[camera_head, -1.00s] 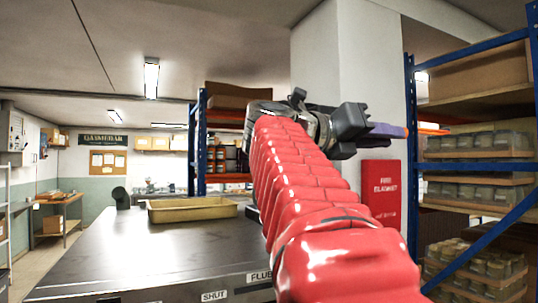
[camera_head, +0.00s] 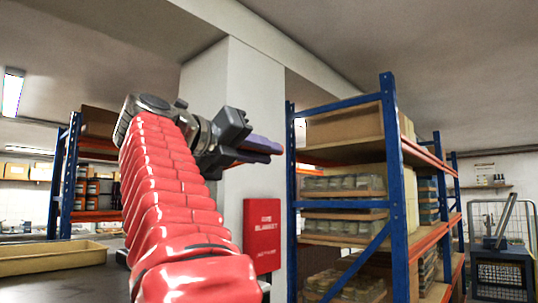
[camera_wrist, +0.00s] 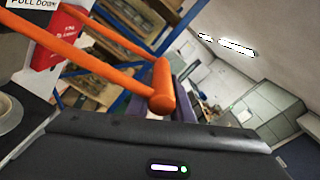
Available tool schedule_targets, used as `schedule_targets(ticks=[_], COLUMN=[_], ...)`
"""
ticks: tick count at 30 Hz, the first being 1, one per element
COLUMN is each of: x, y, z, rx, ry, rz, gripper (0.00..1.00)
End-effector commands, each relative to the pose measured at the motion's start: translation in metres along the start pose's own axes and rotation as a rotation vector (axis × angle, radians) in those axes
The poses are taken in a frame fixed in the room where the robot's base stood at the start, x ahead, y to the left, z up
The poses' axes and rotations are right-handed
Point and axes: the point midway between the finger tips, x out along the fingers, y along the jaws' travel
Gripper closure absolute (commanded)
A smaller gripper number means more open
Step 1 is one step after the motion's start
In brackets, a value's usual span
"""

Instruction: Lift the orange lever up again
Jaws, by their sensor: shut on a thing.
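In the wrist view the orange lever (camera_wrist: 133,79) runs in from the upper left as long bars and ends in a thick crosspiece in front of my gripper. My gripper's dark body fills the bottom of that view, and a purple finger shows just behind the crosspiece. In the head view my gripper (camera_head: 262,144) is raised at the end of my red arm, with its purple fingers pointing right. It is shut on the lever. The lever cannot be made out clearly in the head view, and the contact between fingers and lever is partly hidden.
A red fire blanket box (camera_head: 262,236) hangs on the white pillar (camera_head: 235,85) behind my gripper. A blue and orange rack (camera_head: 398,190) with jars and boxes stands to the right. A yellow tray (camera_head: 50,257) lies at the lower left. A wheeled cage (camera_head: 503,245) stands far right.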

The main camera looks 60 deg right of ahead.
Motion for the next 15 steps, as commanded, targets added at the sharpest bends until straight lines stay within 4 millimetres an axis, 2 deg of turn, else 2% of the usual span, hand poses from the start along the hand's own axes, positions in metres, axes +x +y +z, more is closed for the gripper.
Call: schedule_targets(ticks=[1, 10, 11, 15], x=[-0.0026, -0.0042, -0.0043, -0.0047], y=[-0.0096, -0.0113, -0.0114, -0.0106], z=[0.0132, 0.0135, 0.0135, 0.0138], rx=[0.019, 0.024, 0.024, 0.025], ry=[-0.045, -0.047, -0.047, -0.047], rz=[-0.006, -0.004, -0.004, -0.003], gripper=[1.00, 1.00, 0.79, 0.69])
